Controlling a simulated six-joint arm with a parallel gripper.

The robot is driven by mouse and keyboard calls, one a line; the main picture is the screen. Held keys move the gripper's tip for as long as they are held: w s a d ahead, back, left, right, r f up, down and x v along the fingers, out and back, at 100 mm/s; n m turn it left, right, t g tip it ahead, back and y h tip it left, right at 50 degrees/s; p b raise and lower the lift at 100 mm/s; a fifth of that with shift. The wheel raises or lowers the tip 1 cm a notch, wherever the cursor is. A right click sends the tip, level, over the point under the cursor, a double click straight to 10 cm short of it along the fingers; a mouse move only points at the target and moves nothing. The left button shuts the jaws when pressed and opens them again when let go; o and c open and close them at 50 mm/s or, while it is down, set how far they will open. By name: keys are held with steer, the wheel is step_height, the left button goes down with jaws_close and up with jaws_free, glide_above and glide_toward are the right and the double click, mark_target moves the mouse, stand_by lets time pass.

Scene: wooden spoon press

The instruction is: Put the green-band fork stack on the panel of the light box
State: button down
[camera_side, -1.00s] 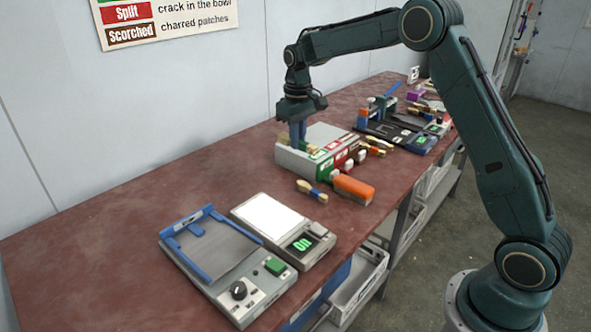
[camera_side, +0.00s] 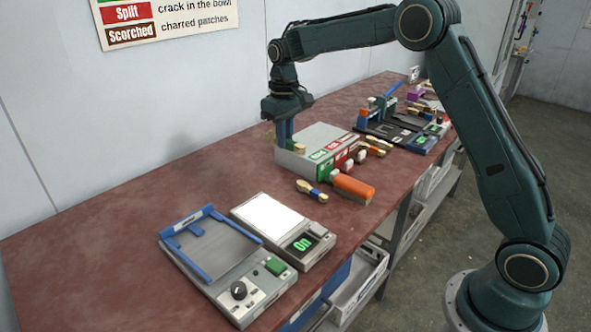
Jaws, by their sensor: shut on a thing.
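My gripper (camera_side: 284,134) points down at the left edge of the grey sorting box. It is shut on a wooden fork stack (camera_side: 299,147), which pokes out on both sides of the blue fingers. Its band is mostly hidden by the fingers, so I cannot clearly tell its colour. The stack is at about the height of the box top; whether it touches the box I cannot tell. The light box (camera_side: 318,231) lies nearer the camera, with a bare, lit white panel (camera_side: 269,217) and a green "On" display.
The grey sorting box (camera_side: 318,136) has green, red and brown labels and wooden pieces at its front. A blue-banded wooden stack (camera_side: 312,190) and an orange-handled brush (camera_side: 353,188) lie before it. A blue-framed device (camera_side: 228,262) adjoins the light box. The table's left side is clear.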

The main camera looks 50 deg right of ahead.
steer(key=a+r, duration=0.2)
steer(key=a, duration=0.5)
glide_above(269, 215)
step_height(269, 215, down, 15)
steer(key=shift+f, duration=0.2)
steer(key=shift+f, duration=0.1)
steer(key=shift+f, duration=2)
steer(key=shift+f, duration=0.15)
steer(key=c, duration=1.4)
jaws_free()
steer(key=shift+c, duration=0.2)
